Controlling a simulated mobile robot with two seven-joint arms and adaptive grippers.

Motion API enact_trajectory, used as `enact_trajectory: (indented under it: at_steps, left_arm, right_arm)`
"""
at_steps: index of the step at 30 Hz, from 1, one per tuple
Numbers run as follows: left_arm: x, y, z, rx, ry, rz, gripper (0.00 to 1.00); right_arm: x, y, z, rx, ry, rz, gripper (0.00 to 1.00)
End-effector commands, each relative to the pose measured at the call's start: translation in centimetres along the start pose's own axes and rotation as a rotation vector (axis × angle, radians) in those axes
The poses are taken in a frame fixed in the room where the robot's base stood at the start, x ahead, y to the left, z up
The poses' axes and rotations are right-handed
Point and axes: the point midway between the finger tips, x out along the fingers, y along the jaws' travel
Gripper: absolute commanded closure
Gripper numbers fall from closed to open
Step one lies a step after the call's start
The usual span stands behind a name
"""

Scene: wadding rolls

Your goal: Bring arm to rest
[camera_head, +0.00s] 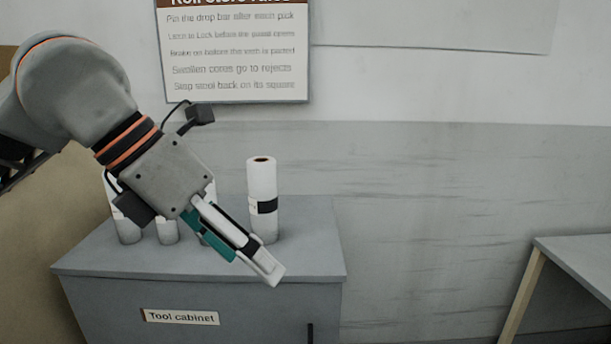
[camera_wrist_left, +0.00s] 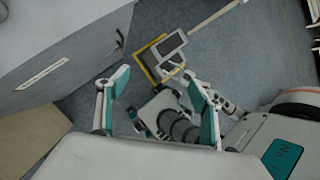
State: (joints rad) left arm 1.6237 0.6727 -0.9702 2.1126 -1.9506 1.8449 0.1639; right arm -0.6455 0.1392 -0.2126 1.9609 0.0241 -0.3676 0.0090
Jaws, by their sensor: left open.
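My left arm comes in from the left in the head view. Its left gripper (camera_head: 262,266) hangs in front of the tool cabinet (camera_head: 105,262), pointing down and right. In the left wrist view its two fingers (camera_wrist_left: 155,82) stand wide apart with nothing between them. What looks like my right gripper (camera_wrist_left: 142,118) shows small beyond them in that view; its jaws are unclear. A white roll with a black band (camera_head: 262,185) stands upright on the cabinet, apart from my gripper. Other white rolls (camera_head: 128,228) stand behind my left arm and gripper, partly hidden.
The cabinet's side and label (camera_wrist_left: 42,73) also show in the left wrist view. A grey-topped table (camera_head: 585,255) stands at the right. A rules sign (camera_head: 235,50) hangs on the wall. Between cabinet and table there is free room.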

Motion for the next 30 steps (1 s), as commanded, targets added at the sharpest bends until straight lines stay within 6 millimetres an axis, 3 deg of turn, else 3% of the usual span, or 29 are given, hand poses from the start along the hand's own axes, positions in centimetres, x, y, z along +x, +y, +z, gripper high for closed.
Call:
enact_trajectory:
  at_steps: [4,9,13,17,20,23,26,30]
  left_arm:
    - [3.3,-3.5,-0.6,0.011,0.015,-0.235,0.34]
    - [5.6,-8.1,-0.6,-0.032,-0.017,-0.571,0.34]
    - [5.9,-10.8,0.1,-0.115,-0.077,-0.824,0.34]
    - [5.4,-11.8,1.4,-0.244,-0.161,-1.059,0.34]
    - [5.0,-11.3,2.7,-0.377,-0.242,-1.219,0.34]
    - [4.9,-9.6,3.9,-0.537,-0.332,-1.359,0.34]
    - [5.3,-6.7,4.8,-0.720,-0.429,-1.473,0.34]
    - [7.4,-1.1,4.9,-1.020,-0.572,-1.580,0.34]
  right_arm:
    - [0.1,0.2,-0.6,-0.001,0.010,0.003,0.60]
    - [-0.1,0.0,-0.1,0.001,0.001,0.000,0.60]
    - [-0.1,0.0,0.0,0.001,-0.001,0.000,0.60]
    - [-0.1,0.0,0.1,0.001,-0.002,0.000,0.60]
    - [-0.1,-0.1,0.2,0.001,-0.004,-0.001,0.60]
    - [-0.1,-0.1,0.2,0.000,-0.004,-0.001,0.60]
    - [-0.1,-0.1,0.3,0.000,-0.005,-0.001,0.60]
    - [-0.1,-0.1,0.2,0.000,-0.005,-0.001,0.60]
